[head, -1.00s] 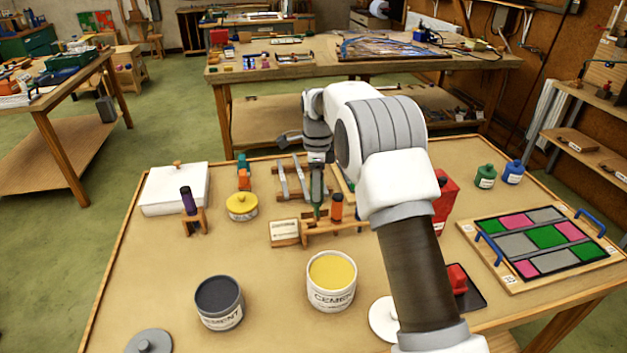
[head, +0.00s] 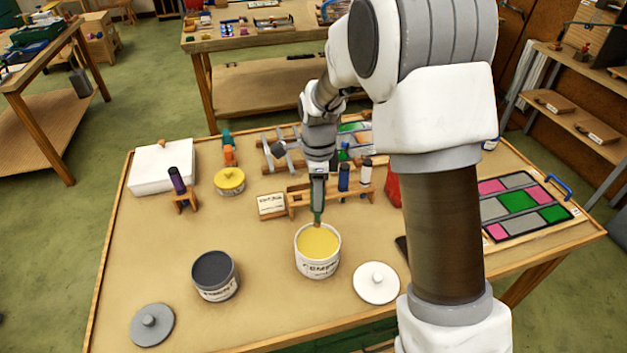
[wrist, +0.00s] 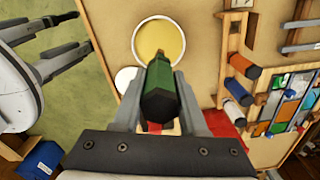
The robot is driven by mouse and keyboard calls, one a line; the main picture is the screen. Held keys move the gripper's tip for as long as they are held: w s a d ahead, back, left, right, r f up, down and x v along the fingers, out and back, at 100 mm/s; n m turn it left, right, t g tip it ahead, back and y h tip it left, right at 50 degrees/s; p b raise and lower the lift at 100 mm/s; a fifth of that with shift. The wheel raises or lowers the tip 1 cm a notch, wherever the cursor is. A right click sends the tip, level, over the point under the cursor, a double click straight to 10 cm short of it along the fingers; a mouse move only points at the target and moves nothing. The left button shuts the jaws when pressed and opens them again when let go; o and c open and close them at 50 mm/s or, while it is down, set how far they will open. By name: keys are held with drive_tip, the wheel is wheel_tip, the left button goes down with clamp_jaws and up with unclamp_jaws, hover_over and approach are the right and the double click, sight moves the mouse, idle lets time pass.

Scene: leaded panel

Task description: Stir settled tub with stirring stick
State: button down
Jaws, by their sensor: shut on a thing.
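My gripper (head: 318,178) is shut on a green-handled stick (head: 318,205), held upright. The green handle also fills the middle of the wrist view (wrist: 160,95) between my fingers. A white tub labelled cement (head: 317,264), open with yellow contents, stands under the stick. The stick's lower tip overlaps the tub's back rim; I cannot tell whether it is inside or just above. In the wrist view the round yellow opening (wrist: 158,38) is beyond the handle. A second open tub with dark grey contents (head: 215,275) stands to the left.
A grey lid (head: 152,325) lies front left and a white lid (head: 376,283) lies right of the yellow tub. A closed yellow pot (head: 229,181) and a white box (head: 162,168) are farther back left.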

sight(318, 222)
drive_tip(key=shift+s, duration=0.2)
drive_tip(key=shift+f+b, duration=3.15)
drive_tip(key=shift+f, duration=1.35)
